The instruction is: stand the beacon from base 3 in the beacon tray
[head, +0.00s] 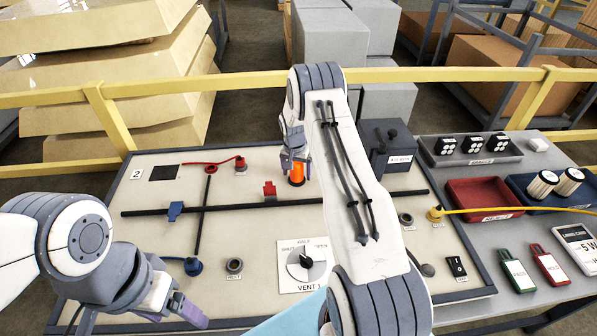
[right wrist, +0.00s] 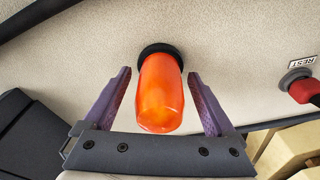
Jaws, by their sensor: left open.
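An orange beacon (head: 297,175) stands on the board in the head view, partly behind my right gripper (head: 292,162). In the right wrist view the beacon (right wrist: 160,95) sits on a round black base (right wrist: 161,50). My right gripper (right wrist: 160,78) has its purple fingers spread on either side of the beacon, with a gap showing at each side. The number of this base is not visible. My left gripper (head: 184,312) is open and empty at the lower left, over the board's front edge. I cannot tell which tray is the beacon tray.
At the right are a red tray (head: 470,203), a blue tray (head: 580,205) with two cream cylinders, and a grey tray (head: 440,160) with black blocks. A dark box (head: 390,145), dial panel (head: 303,266), slotted tracks and cables occupy the board.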

